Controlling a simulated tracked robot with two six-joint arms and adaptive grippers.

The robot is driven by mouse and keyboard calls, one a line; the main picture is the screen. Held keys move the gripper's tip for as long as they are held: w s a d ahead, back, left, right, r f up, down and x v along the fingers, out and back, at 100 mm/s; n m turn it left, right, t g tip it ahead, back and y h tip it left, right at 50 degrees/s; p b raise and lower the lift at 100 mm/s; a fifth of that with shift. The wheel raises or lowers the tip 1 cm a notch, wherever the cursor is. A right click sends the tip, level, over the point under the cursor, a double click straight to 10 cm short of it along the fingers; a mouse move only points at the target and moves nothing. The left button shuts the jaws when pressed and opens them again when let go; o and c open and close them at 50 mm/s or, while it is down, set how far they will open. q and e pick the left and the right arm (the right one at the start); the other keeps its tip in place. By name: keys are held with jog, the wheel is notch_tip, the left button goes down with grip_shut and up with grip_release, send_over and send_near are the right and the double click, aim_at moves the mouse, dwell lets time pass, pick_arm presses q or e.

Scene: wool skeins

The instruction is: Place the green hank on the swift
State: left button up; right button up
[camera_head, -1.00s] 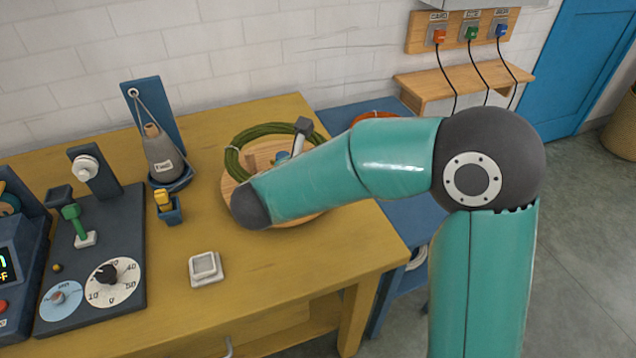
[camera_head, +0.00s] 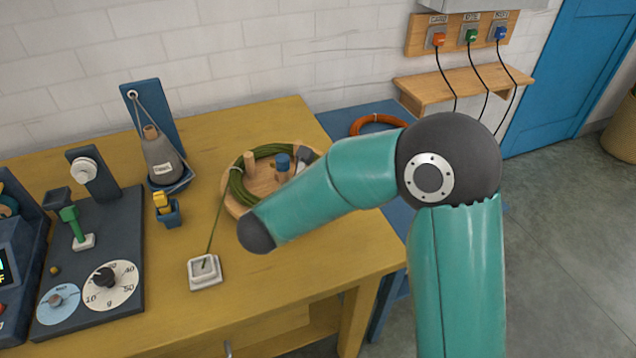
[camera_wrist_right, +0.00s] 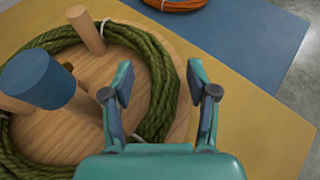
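The green hank (camera_head: 236,186) lies as a loop on the round wooden swift (camera_head: 231,205). In the right wrist view the hank (camera_wrist_right: 158,85) runs around the outside of a wooden peg (camera_wrist_right: 88,32) and the blue-topped post (camera_wrist_right: 42,78). A thin green strand (camera_head: 215,220) runs from the hank to a small white block (camera_head: 205,272). My right gripper (camera_wrist_right: 166,92) is open, above the hank's near right stretch, which shows between its fingers. In the head view my right forearm hides part of the swift and hank. My left gripper is not in view.
An orange hank (camera_head: 378,122) lies on the blue table (camera_head: 345,118) behind. A grey cone (camera_head: 160,158) on a stand, a small blue holder (camera_head: 168,212) and a dark dial panel (camera_head: 125,235) stand to the left. The yellow table's front right is clear.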

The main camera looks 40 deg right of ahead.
jog(key=shift+a, duration=0.1)
jog(key=v, duration=1.2)
dwell(0.4)
